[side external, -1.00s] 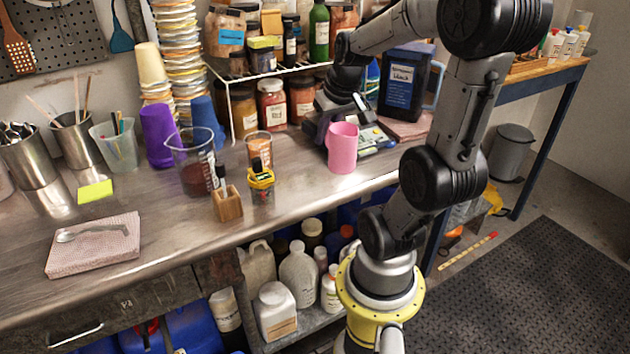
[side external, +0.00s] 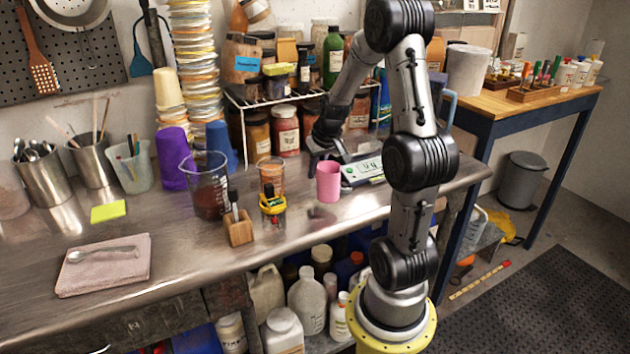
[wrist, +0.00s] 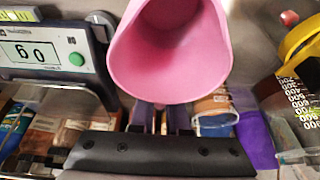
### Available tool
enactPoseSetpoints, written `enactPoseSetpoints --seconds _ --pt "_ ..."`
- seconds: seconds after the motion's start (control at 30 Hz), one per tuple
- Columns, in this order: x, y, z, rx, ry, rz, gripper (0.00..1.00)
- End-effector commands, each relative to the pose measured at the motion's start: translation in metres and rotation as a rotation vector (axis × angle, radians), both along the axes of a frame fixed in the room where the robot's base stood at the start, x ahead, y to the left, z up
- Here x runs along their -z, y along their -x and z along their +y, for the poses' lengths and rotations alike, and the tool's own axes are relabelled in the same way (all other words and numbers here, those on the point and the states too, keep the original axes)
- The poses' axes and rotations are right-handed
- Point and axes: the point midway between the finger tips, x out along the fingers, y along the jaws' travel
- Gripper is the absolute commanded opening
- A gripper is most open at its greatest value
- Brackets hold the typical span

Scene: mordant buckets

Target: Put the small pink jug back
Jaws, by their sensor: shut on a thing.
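The small pink jug (side external: 329,181) is upright at the front left of the scale, over the steel bench. I cannot tell whether its base touches the bench. My gripper (side external: 318,158) is shut on it from behind, and the jug hides part of the fingers. In the wrist view the jug (wrist: 168,60) fills the upper middle with its open mouth showing, just beyond my fingers (wrist: 160,118). The inside looks empty in the part I can see.
The scale (side external: 363,168) is close on the jug's right. A small orange-filled beaker (side external: 271,172), a yellow-black device (side external: 272,204) and a large beaker (side external: 207,190) stand left. A wire rack of jars (side external: 285,130) is behind. The bench front (side external: 300,235) is clear.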

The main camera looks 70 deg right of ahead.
Motion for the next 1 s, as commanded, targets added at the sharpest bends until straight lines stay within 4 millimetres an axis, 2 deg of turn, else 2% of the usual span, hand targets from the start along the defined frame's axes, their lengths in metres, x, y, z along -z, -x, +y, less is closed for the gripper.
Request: enactPoseSetpoints --seconds 0.33,0.77,0.8,0.97,1.0 --pt "0.035 -0.004 -0.005 0.000 -0.001 0.001 0.00" --pt "0.040 -0.004 -0.005 -0.001 0.001 0.000 0.00" --pt "0.041 -0.004 -0.005 -0.001 0.001 0.000 0.15" --pt "0.040 -0.004 -0.005 -0.001 0.001 0.000 0.44" --pt "0.040 -0.004 -0.005 -0.001 0.001 0.000 0.44"
